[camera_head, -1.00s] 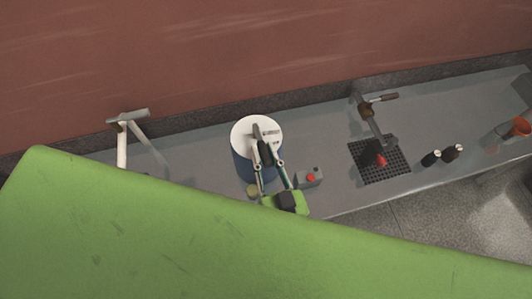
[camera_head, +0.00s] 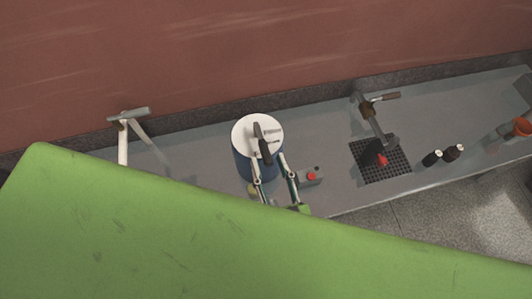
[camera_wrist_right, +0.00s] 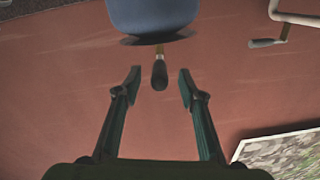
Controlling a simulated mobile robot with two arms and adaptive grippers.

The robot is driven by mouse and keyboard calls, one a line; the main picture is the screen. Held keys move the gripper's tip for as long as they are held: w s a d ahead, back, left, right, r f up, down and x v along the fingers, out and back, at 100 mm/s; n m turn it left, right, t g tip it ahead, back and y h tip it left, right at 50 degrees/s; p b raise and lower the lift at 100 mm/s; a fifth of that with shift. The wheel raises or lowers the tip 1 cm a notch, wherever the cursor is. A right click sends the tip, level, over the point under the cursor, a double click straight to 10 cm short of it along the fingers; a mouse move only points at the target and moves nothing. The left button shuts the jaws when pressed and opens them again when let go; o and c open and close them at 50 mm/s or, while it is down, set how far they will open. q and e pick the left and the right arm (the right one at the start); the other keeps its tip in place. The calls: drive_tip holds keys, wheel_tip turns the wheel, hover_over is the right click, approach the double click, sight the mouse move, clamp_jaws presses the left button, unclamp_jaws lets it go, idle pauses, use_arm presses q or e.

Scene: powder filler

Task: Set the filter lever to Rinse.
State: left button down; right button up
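The filter is a blue cylinder (camera_head: 243,165) with a white round top (camera_head: 245,128) on the grey counter. A dark lever (camera_head: 262,142) lies across the top and points toward the counter's front edge. Pale markings beside it are too small to read. My right gripper (camera_head: 269,162) reaches in from the front, its fingers on either side of the lever's end. In the right wrist view it (camera_wrist_right: 157,78) is open, with the black lever handle (camera_wrist_right: 159,72) between and just beyond the fingertips, apparently touching neither. My left gripper is not in view.
A grey box with a red button (camera_head: 311,177) stands just right of my right gripper. A brown-handled tap (camera_head: 372,115) and black drain grid (camera_head: 395,165) are farther right, then dark jars (camera_head: 432,158). A white stand (camera_head: 123,140) is at left. A red wall rises behind.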

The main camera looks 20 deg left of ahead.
drive_tip(key=v, duration=0.8)
drive_tip(key=shift+s, duration=0.15)
drive_tip(key=shift+d, duration=0.2)
